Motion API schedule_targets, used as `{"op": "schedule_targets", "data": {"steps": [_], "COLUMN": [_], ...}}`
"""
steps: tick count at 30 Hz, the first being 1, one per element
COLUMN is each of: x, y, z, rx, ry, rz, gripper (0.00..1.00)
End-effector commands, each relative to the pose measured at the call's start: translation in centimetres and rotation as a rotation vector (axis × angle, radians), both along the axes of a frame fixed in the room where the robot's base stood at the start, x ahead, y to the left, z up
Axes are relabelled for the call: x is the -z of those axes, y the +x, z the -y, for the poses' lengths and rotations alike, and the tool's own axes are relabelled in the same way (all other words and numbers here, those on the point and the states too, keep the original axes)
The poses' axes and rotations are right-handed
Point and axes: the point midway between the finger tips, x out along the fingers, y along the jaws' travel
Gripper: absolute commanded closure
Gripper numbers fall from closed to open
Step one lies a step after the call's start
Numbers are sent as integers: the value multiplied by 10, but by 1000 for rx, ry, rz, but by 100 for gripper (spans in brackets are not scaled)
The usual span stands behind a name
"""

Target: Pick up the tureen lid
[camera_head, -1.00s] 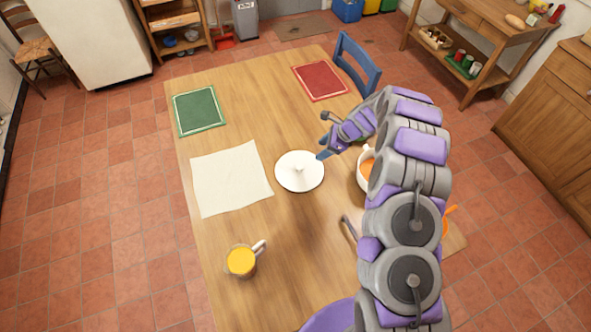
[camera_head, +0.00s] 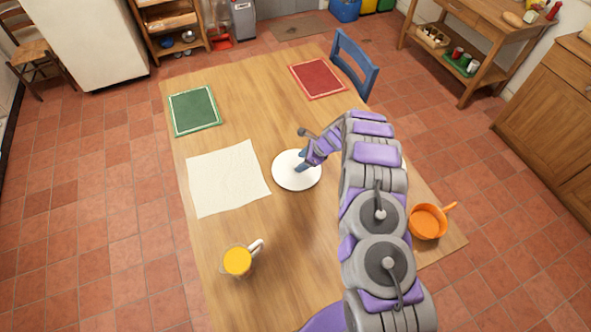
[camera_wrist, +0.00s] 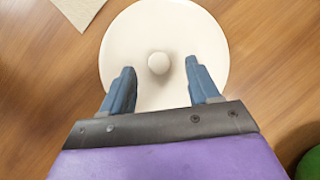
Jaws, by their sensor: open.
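The tureen lid (camera_head: 287,177) is a round white disc lying on the wooden table, with a small round knob on top. In the wrist view the lid (camera_wrist: 125,35) fills the upper middle, and its knob (camera_wrist: 158,63) sits just ahead of and between my fingertips. My gripper (camera_wrist: 160,78) is open and empty, with one blue finger on each side, over the lid. In the head view my gripper (camera_head: 302,164) reaches over the lid from the right and hides part of it.
A cream cloth (camera_head: 225,180) lies left of the lid. Green (camera_head: 194,110) and red (camera_head: 318,78) mats lie farther back. An orange pan (camera_head: 427,222) is right of my arm. The wooden table (camera_head: 240,95) has clear room behind the lid.

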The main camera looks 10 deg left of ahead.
Motion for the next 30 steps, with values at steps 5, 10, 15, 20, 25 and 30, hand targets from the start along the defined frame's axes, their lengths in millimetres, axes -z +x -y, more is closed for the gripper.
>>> {"op": "schedule_targets", "data": {"steps": [5,10,15,20,25,30], "x": [24,28,27,26,26,26], "y": [-2,-2,-1,-1,-1,-1], "z": [-14,-19,-19,-17,-16,-18], "rx": [-1,-1,0,0,0,0], "ry": [-4,-5,-5,-3,-2,-4], "rz": [-4,-3,-2,-2,-2,-2], "gripper": [39,39,45,60,76,93]}}
